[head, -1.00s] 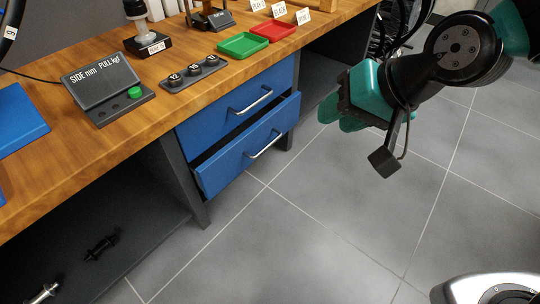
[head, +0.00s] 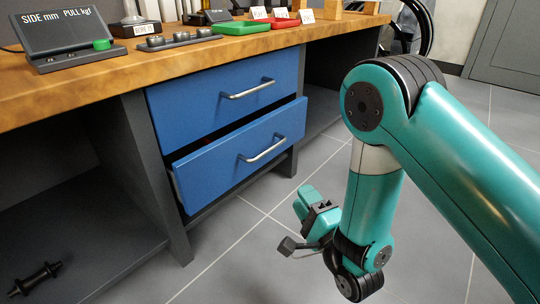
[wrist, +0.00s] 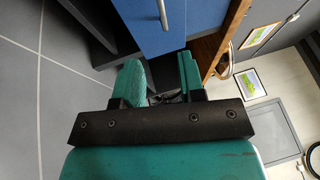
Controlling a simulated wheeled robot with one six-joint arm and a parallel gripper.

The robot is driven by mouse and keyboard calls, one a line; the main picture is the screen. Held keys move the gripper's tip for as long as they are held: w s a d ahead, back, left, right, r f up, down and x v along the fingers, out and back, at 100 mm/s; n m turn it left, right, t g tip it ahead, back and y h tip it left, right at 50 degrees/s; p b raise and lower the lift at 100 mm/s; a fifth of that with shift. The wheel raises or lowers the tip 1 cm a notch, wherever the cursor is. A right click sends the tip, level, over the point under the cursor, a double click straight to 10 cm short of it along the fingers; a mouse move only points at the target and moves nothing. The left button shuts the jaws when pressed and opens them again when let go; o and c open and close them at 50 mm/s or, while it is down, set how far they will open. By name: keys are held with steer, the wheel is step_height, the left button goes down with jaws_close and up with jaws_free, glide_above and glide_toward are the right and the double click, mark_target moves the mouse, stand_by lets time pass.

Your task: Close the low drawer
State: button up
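The low drawer (head: 240,155) is blue with a silver bar handle (head: 263,150). It stands partly out from the desk, with a dark gap above its front. The upper blue drawer (head: 222,105) looks shut. In the wrist view, the low drawer's front (wrist: 145,25) shows at the top, beyond my fingertips, with its handle (wrist: 163,14). My gripper (head: 306,200) hangs low over the floor, to the right of and below the low drawer in the head view, apart from it. Its two teal fingers (wrist: 160,78) are spread with nothing between them.
A dark desk leg (head: 155,180) stands left of the drawers. The tiled floor in front is clear.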

mark_target(270, 149)
steer(key=p+x, duration=0.3)
steer(key=x, duration=0.5)
steer(key=p+x, duration=0.3)
steer(key=x, duration=0.6)
steer(key=shift+r, duration=0.2)
steer(key=shift+c, duration=0.5)
jaws_close()
